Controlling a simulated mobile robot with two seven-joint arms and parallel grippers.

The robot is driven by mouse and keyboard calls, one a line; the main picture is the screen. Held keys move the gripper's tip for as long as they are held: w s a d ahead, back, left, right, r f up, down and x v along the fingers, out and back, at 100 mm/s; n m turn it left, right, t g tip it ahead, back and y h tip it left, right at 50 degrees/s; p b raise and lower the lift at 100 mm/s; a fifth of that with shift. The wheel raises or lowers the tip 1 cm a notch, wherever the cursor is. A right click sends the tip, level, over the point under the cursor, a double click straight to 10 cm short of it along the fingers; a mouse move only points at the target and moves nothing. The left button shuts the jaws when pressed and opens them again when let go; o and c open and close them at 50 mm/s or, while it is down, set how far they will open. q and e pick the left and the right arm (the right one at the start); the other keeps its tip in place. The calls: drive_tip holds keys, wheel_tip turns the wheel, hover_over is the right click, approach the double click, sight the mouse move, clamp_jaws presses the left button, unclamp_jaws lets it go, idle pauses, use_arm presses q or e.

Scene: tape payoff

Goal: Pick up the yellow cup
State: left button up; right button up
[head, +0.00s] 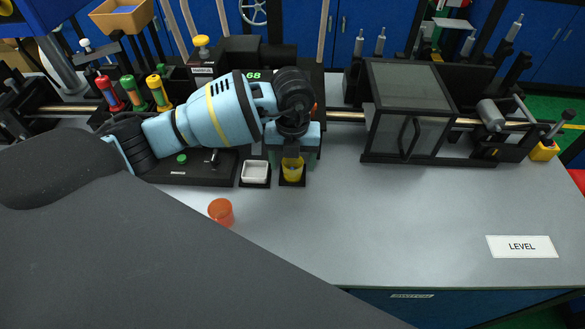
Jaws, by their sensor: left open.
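The yellow cup (293,172) stands on a small dark square pad near the back middle of the grey table. My left gripper (292,154) is open and points down directly over the cup, with a finger overlapping its rim in the head view. The hand hides the cup's upper back part, and I cannot tell whether the fingers touch it. My right gripper is not in view.
A white square dish (255,172) sits just left of the cup. An orange cup (221,211) stands nearer the front. A clear-sided black box (408,112) is to the right. A LEVEL card (521,247) lies at the front right. The middle right table is clear.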

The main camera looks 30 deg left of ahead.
use_arm(q)
drive_tip(key=shift+f, duration=0.3)
drive_tip(key=shift+c, duration=0.4)
drive_tip(key=c, duration=1)
drive_tip(key=shift+o, duration=0.2)
drive_tip(key=shift+r, duration=0.1)
drive_tip(key=shift+r, duration=0.8)
drive_tip(key=shift+s+d+r, duration=0.1)
drive_tip(key=shift+s+r, duration=0.15)
drive_tip(key=shift+r, duration=0.75)
drive_tip(key=s+d+r, duration=0.1)
drive_tip(key=s+d, duration=0.2)
drive_tip(key=s, duration=1.2)
drive_tip(key=shift+d+r+p, duration=0.15)
drive_tip(key=shift+d+p, duration=0.05)
drive_tip(key=shift+p, duration=0.1)
